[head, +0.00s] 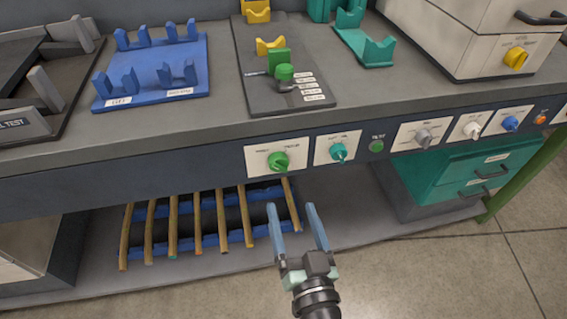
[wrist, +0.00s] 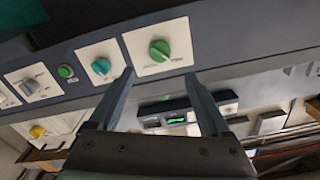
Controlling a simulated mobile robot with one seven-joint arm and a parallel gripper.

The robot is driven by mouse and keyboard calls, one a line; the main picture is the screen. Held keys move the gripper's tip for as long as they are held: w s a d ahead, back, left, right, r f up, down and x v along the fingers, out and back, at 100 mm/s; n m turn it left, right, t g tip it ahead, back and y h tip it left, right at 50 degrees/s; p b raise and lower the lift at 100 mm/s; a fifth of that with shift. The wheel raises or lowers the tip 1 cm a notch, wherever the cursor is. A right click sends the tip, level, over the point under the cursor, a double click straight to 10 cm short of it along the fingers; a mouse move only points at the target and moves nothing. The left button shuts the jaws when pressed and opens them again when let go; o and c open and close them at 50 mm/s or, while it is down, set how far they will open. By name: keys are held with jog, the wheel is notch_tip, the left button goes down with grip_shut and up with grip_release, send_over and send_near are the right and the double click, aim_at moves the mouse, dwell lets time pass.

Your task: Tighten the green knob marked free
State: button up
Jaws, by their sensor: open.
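A green knob (head: 278,161) sits on a white plate on the front panel of the bench, with small print above it that I cannot read surely. It also shows in the wrist view (wrist: 159,51), past the fingertips. Another green knob-like part (head: 285,72) is on the grey fixture on the bench top, beside several small labels too small to read. My gripper (head: 292,208) is open and empty, below and in front of the panel knob and apart from it. In the wrist view its two fingers (wrist: 159,75) point toward the plate.
A teal knob (head: 338,151), a green button (head: 376,146) and several other knobs line the panel to the right. Wooden rods (head: 198,225) lie in a blue rack on the lower shelf. A blue holder (head: 155,75) stands on the bench. Open floor is at the right.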

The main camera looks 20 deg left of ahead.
aim_at(281, 170)
jog(key=p+x, duration=0.1)
jog(key=x, duration=0.9)
jog(key=shift+w+a, duration=0.2)
grip_shut()
